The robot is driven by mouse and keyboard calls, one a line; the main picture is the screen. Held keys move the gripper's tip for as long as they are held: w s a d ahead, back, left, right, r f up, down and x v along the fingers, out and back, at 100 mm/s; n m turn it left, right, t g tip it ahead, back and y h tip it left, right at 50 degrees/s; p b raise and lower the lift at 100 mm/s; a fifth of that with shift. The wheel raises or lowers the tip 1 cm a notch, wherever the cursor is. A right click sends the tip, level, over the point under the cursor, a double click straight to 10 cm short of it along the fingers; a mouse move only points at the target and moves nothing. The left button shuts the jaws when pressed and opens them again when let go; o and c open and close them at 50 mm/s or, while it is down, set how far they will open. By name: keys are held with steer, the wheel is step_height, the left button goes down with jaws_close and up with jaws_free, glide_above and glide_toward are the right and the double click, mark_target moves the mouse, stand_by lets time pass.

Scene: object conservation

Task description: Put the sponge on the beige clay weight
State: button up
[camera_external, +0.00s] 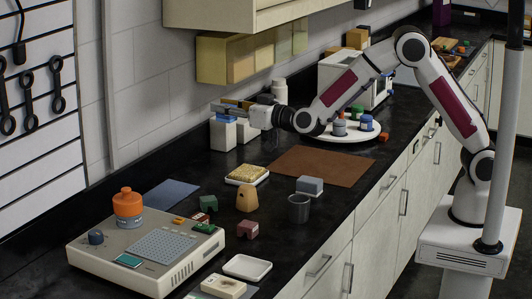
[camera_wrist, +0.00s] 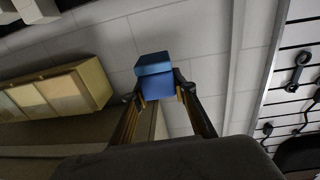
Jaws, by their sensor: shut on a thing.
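My gripper (camera_external: 228,106) points left, up near the back wall and above two white containers. In the wrist view its two fingers (camera_wrist: 158,97) are closed on a two-tone blue block (camera_wrist: 156,77). I cannot tell from its surface whether this block is the sponge. The beige clay weight (camera_external: 247,198) stands upright on the dark counter as a rounded, dome-like piece, well below and in front of my gripper. Nothing rests on it. A yellowish, porous-looking slab (camera_external: 247,173) lies in a pale dish behind the weight.
A beige device (camera_external: 145,250) with an orange jar (camera_external: 128,203) stands at left. White containers (camera_external: 222,134), a dark cup (camera_external: 299,208), a grey block (camera_external: 310,185), a reddish block (camera_external: 247,229) and a white dish (camera_external: 247,267) are around. The brown mat (camera_external: 322,166) has free room.

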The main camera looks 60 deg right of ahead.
steer(key=shift+w+d+r+n+y, duration=0.15)
steer(key=shift+d+r+y, duration=0.1)
steer(key=shift+d, duration=0.2)
steer(key=shift+w+d+r+n+y, duration=0.15)
steer(key=shift+d+y, duration=0.1)
steer(key=shift+d, duration=0.2)
steer(key=shift+d+n+y, duration=0.6)
steer(key=shift+d+y, duration=0.2)
steer(key=shift+y, duration=0.1)
steer(key=n+g+y, duration=0.5)
steer(key=n+y, duration=0.3)
steer(key=y, duration=0.3)
glide_above(245, 187)
step_height(245, 187, down, 7)
steer(key=shift+f, duration=0.1)
steer(key=shift+f, duration=0.1)
steer(key=shift+f, duration=3)
steer(key=shift+f, duration=0.1)
steer(key=shift+f, duration=1.8)
